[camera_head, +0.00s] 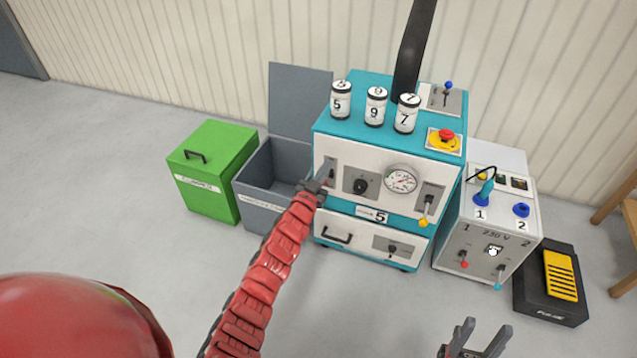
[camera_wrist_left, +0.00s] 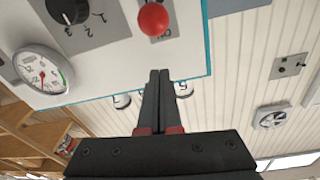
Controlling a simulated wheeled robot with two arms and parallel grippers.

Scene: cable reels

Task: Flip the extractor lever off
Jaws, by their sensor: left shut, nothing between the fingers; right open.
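Several levers show, and I cannot read which one is marked as the extractor. A red-ball lever (camera_wrist_left: 152,19) stands on a grey plate on the machine's front panel in the left wrist view, beside what looks like an "ON" mark. My left gripper (camera_head: 326,172) is shut and empty at the left of that panel, its tips just short of the red ball and apart from it in the wrist view. It hides most of this lever in the head view. A blue-ball lever (camera_head: 448,86) stands on the machine's top at the back. My right gripper (camera_head: 487,328) is open and empty, low in front.
The teal machine (camera_head: 350,126) bears several numbered cans, a red emergency button (camera_head: 446,134), a gauge (camera_head: 401,179) and a yellow-ball lever (camera_head: 424,222). A grey bin (camera_head: 263,190) and green box (camera_head: 214,150) stand left; a power box (camera_head: 480,240) and pedal (camera_head: 555,290) right.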

